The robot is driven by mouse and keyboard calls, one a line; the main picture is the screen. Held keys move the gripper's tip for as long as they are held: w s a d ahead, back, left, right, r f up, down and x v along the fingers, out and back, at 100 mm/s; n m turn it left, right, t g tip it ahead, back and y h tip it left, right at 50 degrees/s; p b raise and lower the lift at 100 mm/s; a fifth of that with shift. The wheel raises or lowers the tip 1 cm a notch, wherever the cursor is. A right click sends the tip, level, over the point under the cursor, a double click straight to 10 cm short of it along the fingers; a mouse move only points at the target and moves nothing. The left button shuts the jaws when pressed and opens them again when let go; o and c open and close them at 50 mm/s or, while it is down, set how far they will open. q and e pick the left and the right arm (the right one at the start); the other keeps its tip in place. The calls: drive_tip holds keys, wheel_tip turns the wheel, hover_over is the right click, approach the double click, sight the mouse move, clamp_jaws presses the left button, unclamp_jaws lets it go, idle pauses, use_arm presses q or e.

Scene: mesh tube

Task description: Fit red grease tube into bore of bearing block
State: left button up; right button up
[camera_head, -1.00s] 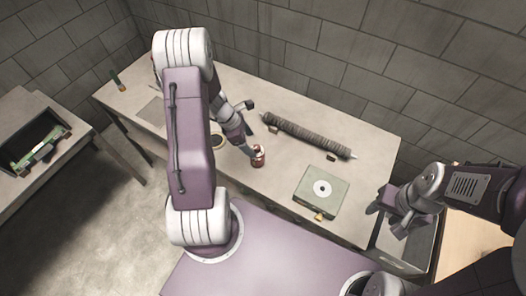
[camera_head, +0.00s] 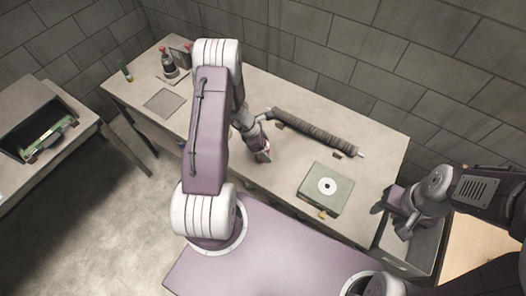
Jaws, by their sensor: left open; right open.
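The bearing block (camera_head: 317,198) is a pale green square block on the table, with a white ring and a dark bore on top. My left gripper (camera_head: 262,156) is low over the table to the left of the block, with its jaws open. My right gripper (camera_head: 393,212) is open and empty at the right, past the block, by the table's right end.
A long dark ribbed roller (camera_head: 315,131) lies behind the block. Dark bottles (camera_head: 169,63) and a green tube (camera_head: 126,72) stand at the far left. A grey bin (camera_head: 402,250) is at the right. The table (camera_head: 230,185) is bare in front of my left gripper.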

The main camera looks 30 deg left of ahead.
use_arm(q)
drive_tip(key=shift+s+a, duration=0.1)
drive_tip(key=c, duration=0.7)
drive_tip(key=shift+r, duration=0.1)
drive_tip(key=c, duration=0.9)
drive_tip(key=shift+r, duration=0.35)
wheel_tip(320, 180, up, 3)
drive_tip(key=shift+f+p, duration=0.15)
drive_tip(key=shift+p, duration=0.15)
drive_tip(key=s+d+r, duration=0.2)
drive_tip(key=d, duration=0.1)
drive_tip(key=s+d+r+b, duration=0.1)
drive_tip(key=s+d+r, duration=0.1)
drive_tip(key=d+r, duration=0.1)
drive_tip(key=s+d+r+b, duration=0.1)
drive_tip(key=s+d+r, duration=0.1)
drive_tip(key=s+d, duration=0.1)
drive_tip(key=shift+d+r, duration=0.25)
drive_tip(key=shift+r, duration=0.05)
